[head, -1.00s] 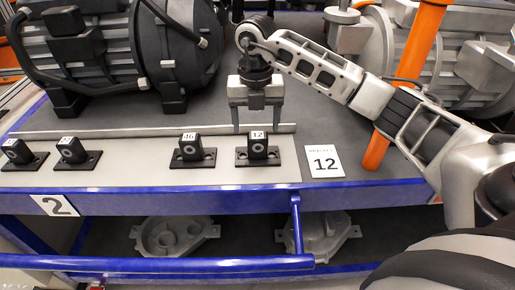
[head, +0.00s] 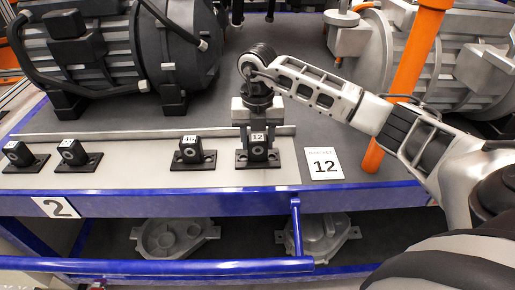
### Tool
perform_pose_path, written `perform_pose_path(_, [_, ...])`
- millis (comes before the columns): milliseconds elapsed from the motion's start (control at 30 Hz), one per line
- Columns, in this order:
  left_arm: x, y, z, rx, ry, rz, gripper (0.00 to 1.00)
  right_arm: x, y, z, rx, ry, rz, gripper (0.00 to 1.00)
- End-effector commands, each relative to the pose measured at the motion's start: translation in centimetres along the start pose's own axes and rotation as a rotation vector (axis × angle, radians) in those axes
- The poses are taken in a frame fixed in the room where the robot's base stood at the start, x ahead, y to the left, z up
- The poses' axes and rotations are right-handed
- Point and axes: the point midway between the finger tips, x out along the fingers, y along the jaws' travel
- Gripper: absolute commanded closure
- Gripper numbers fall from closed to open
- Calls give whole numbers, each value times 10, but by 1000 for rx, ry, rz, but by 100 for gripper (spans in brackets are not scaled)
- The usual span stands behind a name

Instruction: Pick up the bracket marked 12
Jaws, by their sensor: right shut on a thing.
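The black bracket marked 12 (head: 258,153) stands upright on its flat base plate at the right end of the bracket row, near the table's front edge. My right gripper (head: 258,136) has come down over it from above and is shut on its upright part, with a finger at either side. The base plate appears to rest on the table; I cannot see any gap. My left gripper is not in view.
A bracket marked 46 (head: 191,152) stands just left, and two more brackets (head: 74,153) (head: 18,154) stand farther left. A thin metal strip (head: 120,134) runs behind them. A large motor (head: 120,50) stands behind left. An orange post (head: 405,90) rises at right.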

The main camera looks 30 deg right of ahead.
Motion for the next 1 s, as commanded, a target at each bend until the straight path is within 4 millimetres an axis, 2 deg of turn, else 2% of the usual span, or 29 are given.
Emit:
perform_pose_path(267, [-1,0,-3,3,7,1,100,-10,1,1,0,-5,4,100])
perform_pose_path(467, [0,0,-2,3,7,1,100,-36,1,0,-3,-7,6,100])
perform_pose_path(767, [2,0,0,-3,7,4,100,-97,18,-51,-7,-8,6,100])
perform_pose_path(1000, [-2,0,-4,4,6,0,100,-119,34,-102,-6,-6,3,100])
